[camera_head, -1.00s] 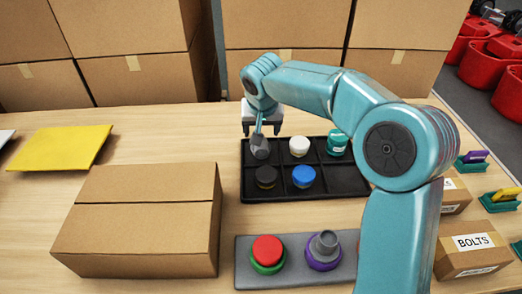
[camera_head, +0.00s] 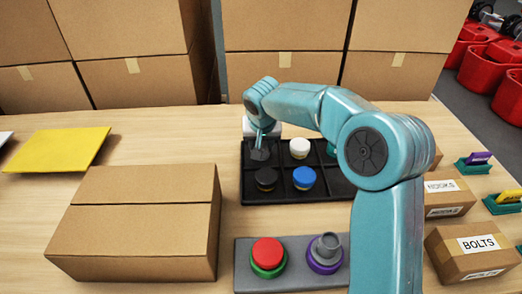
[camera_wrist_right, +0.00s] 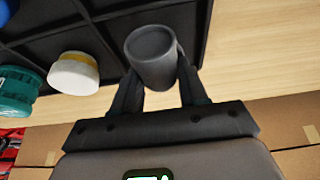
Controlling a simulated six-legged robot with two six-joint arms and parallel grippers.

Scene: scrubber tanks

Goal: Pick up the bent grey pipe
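The bent grey pipe (camera_head: 259,154) stands in the back left compartment of the black tray (camera_head: 290,196). In the right wrist view its round grey end (camera_wrist_right: 152,55) sits between the two dark fingers. My right gripper (camera_head: 262,138) is low over that compartment. In the wrist view its fingers (camera_wrist_right: 155,88) lie close in against both sides of the pipe, so it looks shut on it. The pipe's lower part is hidden. My left gripper is not in view.
The tray also holds white (camera_head: 299,147), blue (camera_head: 304,178), black (camera_head: 266,178) and teal (camera_wrist_right: 17,92) caps. In front are a red button (camera_head: 267,252) and a purple-based grey piece (camera_head: 325,247). A cardboard box (camera_head: 140,225) stands left, a BOLTS box (camera_head: 473,254) right.

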